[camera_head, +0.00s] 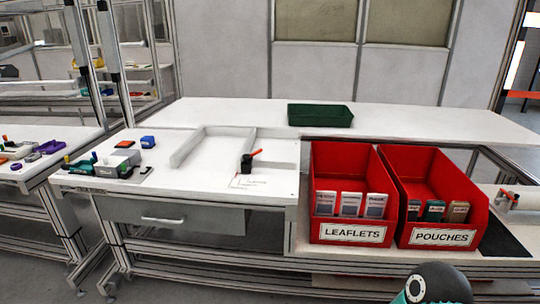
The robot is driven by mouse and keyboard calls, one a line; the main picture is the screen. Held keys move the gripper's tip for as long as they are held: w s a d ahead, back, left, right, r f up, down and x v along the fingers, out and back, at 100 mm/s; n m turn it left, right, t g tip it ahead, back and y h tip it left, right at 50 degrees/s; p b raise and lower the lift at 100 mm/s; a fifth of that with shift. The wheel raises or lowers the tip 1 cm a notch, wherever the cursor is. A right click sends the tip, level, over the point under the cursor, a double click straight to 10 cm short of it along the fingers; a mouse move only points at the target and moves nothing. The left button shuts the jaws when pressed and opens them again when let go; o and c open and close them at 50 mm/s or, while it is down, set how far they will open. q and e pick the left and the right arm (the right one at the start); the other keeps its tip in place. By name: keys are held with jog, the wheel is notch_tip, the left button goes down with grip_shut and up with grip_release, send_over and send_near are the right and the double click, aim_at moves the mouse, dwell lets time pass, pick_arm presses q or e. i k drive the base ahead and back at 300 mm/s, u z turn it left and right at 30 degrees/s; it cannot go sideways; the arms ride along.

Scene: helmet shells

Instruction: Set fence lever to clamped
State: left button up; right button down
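A small black clamp with an orange-red lever (253,156) stands on the white worktable (200,190), at the right end of the low white fence (190,148). The lever slants, its orange end up and to the right. I cannot tell from this view whether it is clamped. A similar orange lever (509,194) sits at the far right, beyond the red bins. Neither gripper is in view.
Red bins labelled LEAFLETS (353,234) and POUCHES (445,236) stand right of the table, holding small packs. A green tray (320,115) lies on the back surface. The front middle is mostly clear.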

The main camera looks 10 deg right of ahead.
aim_at(253, 154)
jog(key=z, duration=0.05)
jog(key=i, duration=1)
jog(key=u, duration=0.05)
